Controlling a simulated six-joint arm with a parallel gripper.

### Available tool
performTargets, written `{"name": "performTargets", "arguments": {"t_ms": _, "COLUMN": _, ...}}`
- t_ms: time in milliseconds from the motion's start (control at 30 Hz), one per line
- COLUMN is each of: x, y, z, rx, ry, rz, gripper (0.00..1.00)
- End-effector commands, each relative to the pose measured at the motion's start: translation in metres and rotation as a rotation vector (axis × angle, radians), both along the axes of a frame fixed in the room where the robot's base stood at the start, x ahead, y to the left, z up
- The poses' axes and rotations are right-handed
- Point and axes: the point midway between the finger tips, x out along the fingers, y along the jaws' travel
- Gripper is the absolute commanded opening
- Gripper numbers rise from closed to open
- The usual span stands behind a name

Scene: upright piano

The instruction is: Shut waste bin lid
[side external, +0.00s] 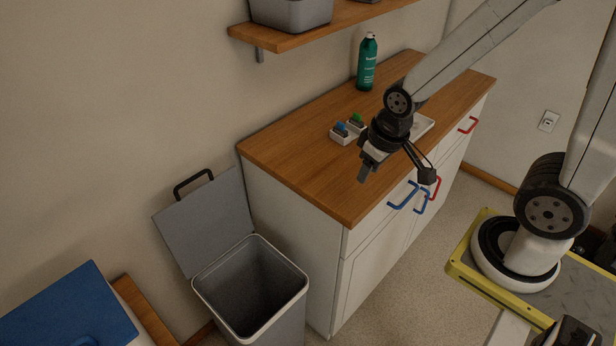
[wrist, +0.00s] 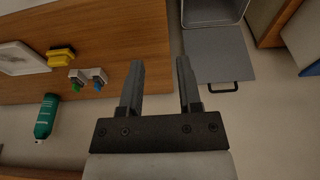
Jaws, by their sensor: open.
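The waste bin (side external: 250,290) stands on the floor at the left end of the cabinet, its dark inside showing. Its grey lid (side external: 207,221) is open, tilted up and back toward the wall, with a black handle (side external: 193,183) on its far edge. In the wrist view the lid (wrist: 219,55) lies right of the fingers, its handle (wrist: 223,88) at the lower edge, and part of the bin (wrist: 212,12) shows at the top. My gripper (side external: 398,174) is open and empty above the front of the cabinet top, well to the right of the lid. It also shows in the wrist view (wrist: 160,68).
A wall shelf (side external: 310,25) with a grey container is above. A blue-topped object (side external: 70,310) stands left of the bin.

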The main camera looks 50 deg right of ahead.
Motion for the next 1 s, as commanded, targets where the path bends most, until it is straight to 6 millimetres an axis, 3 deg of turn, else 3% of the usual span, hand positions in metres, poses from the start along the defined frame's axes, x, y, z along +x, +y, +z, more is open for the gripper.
{"name": "performTargets", "arguments": {"t_ms": 33, "x": 0.001, "y": 0.0, "z": 0.0, "rx": -0.001, "ry": -0.001, "rz": 0.0, "gripper": 0.26}}
{"name": "performTargets", "arguments": {"t_ms": 100, "x": 0.005, "y": 0.001, "z": 0.001, "rx": -0.003, "ry": -0.005, "rz": 0.0, "gripper": 0.03}}
{"name": "performTargets", "arguments": {"t_ms": 133, "x": 0.008, "y": 0.001, "z": 0.001, "rx": -0.004, "ry": -0.007, "rz": 0.001, "gripper": 0.0}}
{"name": "performTargets", "arguments": {"t_ms": 367, "x": 0.051, "y": 0.007, "z": 0.003, "rx": -0.028, "ry": -0.043, "rz": -0.002, "gripper": 0.0}}
{"name": "performTargets", "arguments": {"t_ms": 667, "x": 0.147, "y": 0.032, "z": 0.002, "rx": -0.066, "ry": -0.147, "rz": -0.009, "gripper": 0.0}}
{"name": "performTargets", "arguments": {"t_ms": 1000, "x": 0.249, "y": 0.081, "z": -0.011, "rx": -0.071, "ry": -0.291, "rz": -0.013, "gripper": 0.0}}
